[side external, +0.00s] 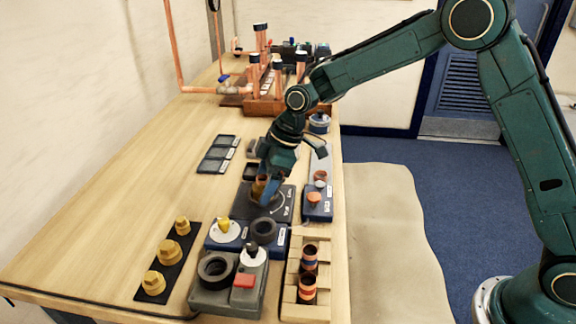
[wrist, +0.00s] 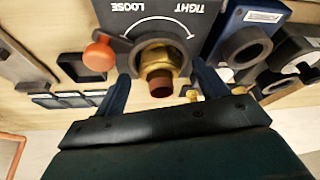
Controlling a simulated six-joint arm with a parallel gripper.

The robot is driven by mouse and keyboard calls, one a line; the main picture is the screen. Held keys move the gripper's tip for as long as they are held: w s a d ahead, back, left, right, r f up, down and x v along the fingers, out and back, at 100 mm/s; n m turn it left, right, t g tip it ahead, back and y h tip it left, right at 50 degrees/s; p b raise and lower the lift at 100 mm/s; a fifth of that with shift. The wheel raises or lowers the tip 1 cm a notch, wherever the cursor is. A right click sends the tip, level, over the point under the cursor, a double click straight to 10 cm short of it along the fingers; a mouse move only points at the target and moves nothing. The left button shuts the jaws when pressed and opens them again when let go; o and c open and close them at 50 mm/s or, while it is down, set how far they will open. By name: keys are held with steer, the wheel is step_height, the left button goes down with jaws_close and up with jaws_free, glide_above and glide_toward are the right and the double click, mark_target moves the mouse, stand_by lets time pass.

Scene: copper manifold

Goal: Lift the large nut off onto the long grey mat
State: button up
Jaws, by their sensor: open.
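The large brass nut (wrist: 152,52) sits on the dark panel (wrist: 118,16) marked LOOSE and TIGHT, around a copper stub. In the side view the nut (side external: 258,187) is partly hidden by my gripper (side external: 268,192). My gripper (wrist: 160,75) is open, with one blue finger on each side of the nut; I cannot tell whether either finger touches it. A long grey strip, which looks like the grey mat (side external: 321,160), lies beyond the panel near the table's right edge. A small copper-coloured piece stands at its near end.
A blue block with an orange knob (side external: 314,199) stands right of the panel. Nearer are a grey block with a black ring (side external: 216,268), a wooden rack of copper fittings (side external: 290,300) and a black strip of brass pieces (side external: 185,250). Copper pipework (side external: 262,85) stands at the back. The table's left is clear.

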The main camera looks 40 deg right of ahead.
steer(key=shift+c, duration=0.3)
steer(key=c, duration=1)
steer(key=shift+r, duration=0.1)
step_height(320, 180, up, 20)
steer(key=shift+f, duration=0.1)
stand_by(0.3)
stand_by(0.4)
